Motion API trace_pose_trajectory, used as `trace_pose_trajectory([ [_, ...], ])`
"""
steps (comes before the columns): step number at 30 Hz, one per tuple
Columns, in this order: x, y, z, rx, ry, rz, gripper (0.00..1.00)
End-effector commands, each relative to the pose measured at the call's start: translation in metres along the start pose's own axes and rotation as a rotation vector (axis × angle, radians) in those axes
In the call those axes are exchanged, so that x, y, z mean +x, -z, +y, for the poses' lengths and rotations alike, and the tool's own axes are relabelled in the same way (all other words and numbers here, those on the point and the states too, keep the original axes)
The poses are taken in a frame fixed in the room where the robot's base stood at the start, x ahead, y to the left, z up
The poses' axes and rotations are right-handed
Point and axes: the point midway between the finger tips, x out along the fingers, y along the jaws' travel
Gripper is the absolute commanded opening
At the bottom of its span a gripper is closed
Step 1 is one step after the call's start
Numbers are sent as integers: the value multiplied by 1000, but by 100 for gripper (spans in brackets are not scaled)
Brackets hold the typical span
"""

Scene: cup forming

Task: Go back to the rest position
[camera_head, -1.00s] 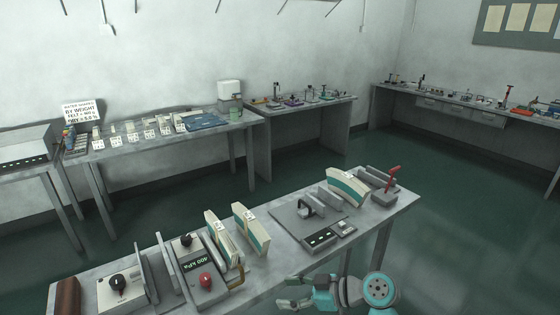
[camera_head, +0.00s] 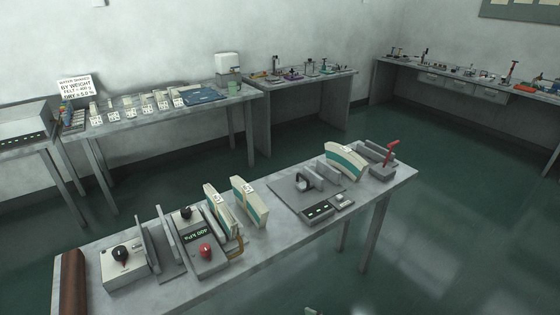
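Only a small tip of my gripper (camera_head: 313,311) shows at the bottom edge of the head view, in front of the near table (camera_head: 250,285). The rest of my arm is out of the picture. I cannot see whether the gripper is open or shut, or whether it holds anything. On the near table, two cream-and-green curved pieces (camera_head: 249,202) stand upright beside a grey unit with a red knob and a pressure display (camera_head: 199,248). Another curved cream-and-green piece (camera_head: 346,161) rests at the table's right part.
A grey press with a red lever (camera_head: 389,158) stands at the near table's right end. A knobbed box (camera_head: 124,265) and a brown roll (camera_head: 74,283) are at its left. Long side tables (camera_head: 150,131) line the walls. The floor at right is clear.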

Motion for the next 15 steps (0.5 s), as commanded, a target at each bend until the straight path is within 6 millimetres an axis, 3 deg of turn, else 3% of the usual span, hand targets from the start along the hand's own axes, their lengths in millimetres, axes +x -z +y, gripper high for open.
trace_pose_trajectory([
  [1,-7,-20,-5,30,-38,-8,60],
  [6,-36,-67,-16,113,-182,-10,60],
  [15,-109,-129,-43,202,-412,12,60],
])
